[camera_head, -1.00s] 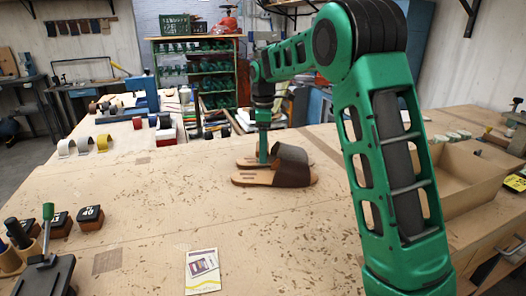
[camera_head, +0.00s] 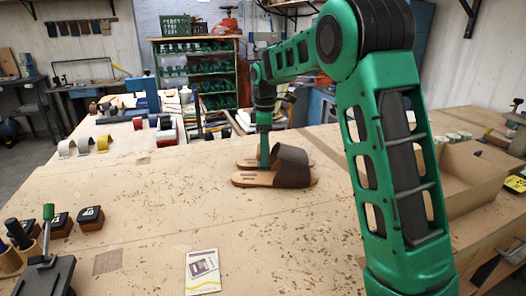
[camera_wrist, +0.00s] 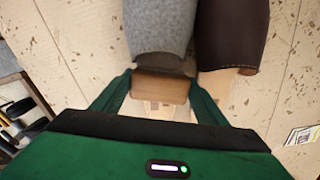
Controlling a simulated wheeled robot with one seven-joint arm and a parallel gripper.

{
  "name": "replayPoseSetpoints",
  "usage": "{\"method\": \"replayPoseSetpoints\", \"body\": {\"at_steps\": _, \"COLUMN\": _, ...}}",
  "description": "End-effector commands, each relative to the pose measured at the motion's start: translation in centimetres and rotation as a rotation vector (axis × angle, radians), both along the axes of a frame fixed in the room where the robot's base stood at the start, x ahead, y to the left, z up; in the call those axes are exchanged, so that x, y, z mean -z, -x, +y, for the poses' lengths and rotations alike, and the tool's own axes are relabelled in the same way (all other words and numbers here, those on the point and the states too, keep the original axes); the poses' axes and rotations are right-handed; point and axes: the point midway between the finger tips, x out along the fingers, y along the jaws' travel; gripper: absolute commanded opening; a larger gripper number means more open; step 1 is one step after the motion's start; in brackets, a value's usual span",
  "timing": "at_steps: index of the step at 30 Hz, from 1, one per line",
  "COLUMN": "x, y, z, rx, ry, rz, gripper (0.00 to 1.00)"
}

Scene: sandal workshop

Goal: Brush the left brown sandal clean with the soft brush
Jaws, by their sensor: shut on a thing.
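Two sandals lie side by side on the workbench. The nearer one in the head view has a dark brown strap (camera_head: 294,174) and a tan sole; it is on the right in the wrist view (camera_wrist: 232,35). The other has a grey strap (camera_head: 291,154) and is on the left in the wrist view (camera_wrist: 158,25). My gripper (camera_head: 264,157) is low over the grey-strapped sandal's tan footbed. In the wrist view my gripper (camera_wrist: 160,75) is shut on a brown wooden block, apparently the soft brush (camera_wrist: 160,88), just behind the grey strap. Bristle contact is hidden.
A card (camera_head: 202,271) lies at the front of the bench (camera_head: 140,230). Stamp-like blocks (camera_head: 90,218) and a lever tool (camera_head: 47,235) stand at the left. An open box (camera_head: 465,185) is at the right. The bench left of the sandals is mostly clear.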

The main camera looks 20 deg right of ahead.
Motion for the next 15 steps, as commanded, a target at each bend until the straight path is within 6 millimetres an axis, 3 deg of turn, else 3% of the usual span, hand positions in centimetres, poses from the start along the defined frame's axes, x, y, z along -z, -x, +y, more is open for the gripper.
{"method": "replayPoseSetpoints", "body": {"at_steps": 15, "x": 0.07, "y": 1.11, "z": 0.22, "rx": 0.000, "ry": 0.001, "rz": 0.001, "gripper": 0.44}}
